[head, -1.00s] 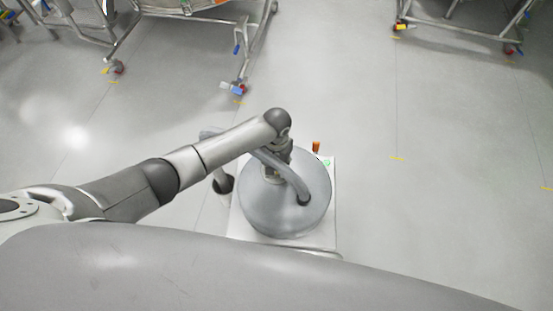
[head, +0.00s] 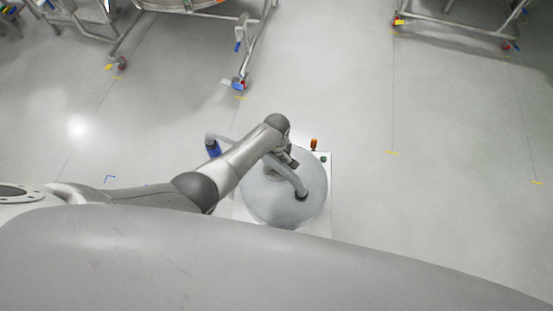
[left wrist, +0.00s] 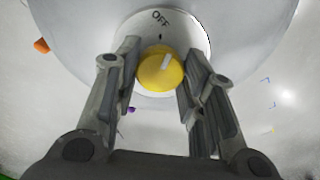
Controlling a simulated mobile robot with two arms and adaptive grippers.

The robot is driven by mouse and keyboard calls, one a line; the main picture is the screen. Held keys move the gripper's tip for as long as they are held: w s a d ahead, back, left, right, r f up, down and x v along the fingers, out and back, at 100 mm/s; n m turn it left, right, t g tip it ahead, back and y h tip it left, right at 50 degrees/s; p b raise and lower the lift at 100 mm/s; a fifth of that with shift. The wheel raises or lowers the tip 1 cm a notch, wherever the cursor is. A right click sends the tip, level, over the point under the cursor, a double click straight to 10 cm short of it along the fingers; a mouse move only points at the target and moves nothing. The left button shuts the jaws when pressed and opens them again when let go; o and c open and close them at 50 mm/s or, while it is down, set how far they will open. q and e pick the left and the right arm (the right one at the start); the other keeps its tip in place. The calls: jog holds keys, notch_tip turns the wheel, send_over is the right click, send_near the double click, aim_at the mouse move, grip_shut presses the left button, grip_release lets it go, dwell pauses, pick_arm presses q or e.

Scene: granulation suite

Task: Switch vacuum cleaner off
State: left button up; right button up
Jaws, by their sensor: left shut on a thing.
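The vacuum cleaner (head: 272,205) has a round grey top and stands on a white base below my left arm. A yellow knob (left wrist: 160,72) shows in the left wrist view, under a black OFF label (left wrist: 160,18) and a short tick. The pale pointer on the knob points roughly up toward the tick, tilted a little right. My left gripper (left wrist: 157,75) is shut on the knob, one finger on each side. In the head view the knob and fingertips are hidden. A small dark green lamp (head: 323,159) sits on the base's far right corner. My right gripper is not in view.
An orange part (head: 313,144) stands at the back edge. Metal frames on castors (head: 258,50) stand farther back. The floor (head: 440,190) at right is clear.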

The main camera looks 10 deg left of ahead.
aim_at(276, 164)
pick_arm(q)
jog(key=shift+n+p, duration=0.45)
jog(key=shift+n, duration=1.55)
jog(key=o, duration=1)
jog(key=shift+r, duration=6.05)
